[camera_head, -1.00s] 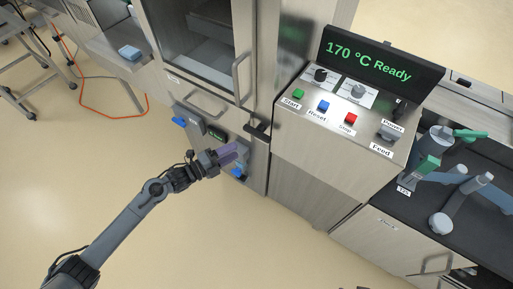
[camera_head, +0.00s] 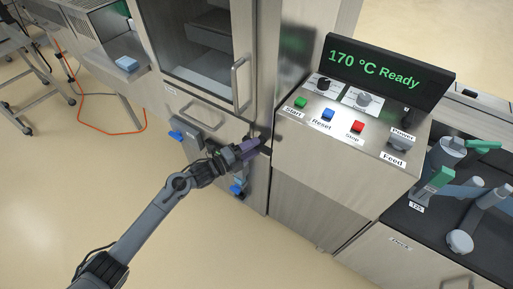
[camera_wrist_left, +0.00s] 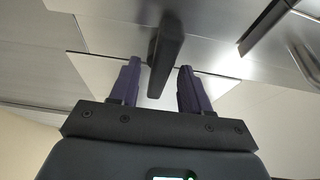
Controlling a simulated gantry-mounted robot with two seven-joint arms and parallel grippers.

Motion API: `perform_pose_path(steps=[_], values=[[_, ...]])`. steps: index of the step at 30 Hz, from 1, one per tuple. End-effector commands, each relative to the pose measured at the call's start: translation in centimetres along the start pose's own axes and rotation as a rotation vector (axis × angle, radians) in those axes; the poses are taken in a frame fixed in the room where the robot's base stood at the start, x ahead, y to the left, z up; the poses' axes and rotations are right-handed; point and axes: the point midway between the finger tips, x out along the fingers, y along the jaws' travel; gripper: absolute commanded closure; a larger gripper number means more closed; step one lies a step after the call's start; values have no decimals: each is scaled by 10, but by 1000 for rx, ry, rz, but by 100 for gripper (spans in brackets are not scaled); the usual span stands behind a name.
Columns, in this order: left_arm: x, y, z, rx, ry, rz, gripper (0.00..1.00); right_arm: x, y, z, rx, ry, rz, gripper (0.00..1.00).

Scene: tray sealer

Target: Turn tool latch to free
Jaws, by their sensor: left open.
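The tool latch, a black bar handle (camera_head: 265,150), is on the front of the steel machine below the glass door, partly hidden behind my left gripper. In the left wrist view the black handle (camera_wrist_left: 166,50) sticks out from a pale plate, and its end reaches between the two purple fingers. My left gripper (camera_head: 248,148) is open, its fingers on either side of the handle with a visible gap on each side. The wrist view shows no clear contact. My right gripper is not in view.
Blue knobs (camera_head: 237,188) sit on the machine's lower front, close to my left gripper. A control panel (camera_head: 345,128) with buttons and a display (camera_head: 385,68) reading "170 °C Ready" stands to the right. The door handle (camera_head: 239,85) is above. Open floor lies at lower left.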

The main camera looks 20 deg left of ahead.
Motion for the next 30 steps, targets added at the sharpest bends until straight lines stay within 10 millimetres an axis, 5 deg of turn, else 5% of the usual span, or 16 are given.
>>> perform_pose_path(steps=[16,25,30], values=[[19,0,0,1,0,1,53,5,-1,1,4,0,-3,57],[19,0,0,0,0,1,95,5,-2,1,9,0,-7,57],[19,0,0,-7,0,-2,95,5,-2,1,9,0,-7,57]])
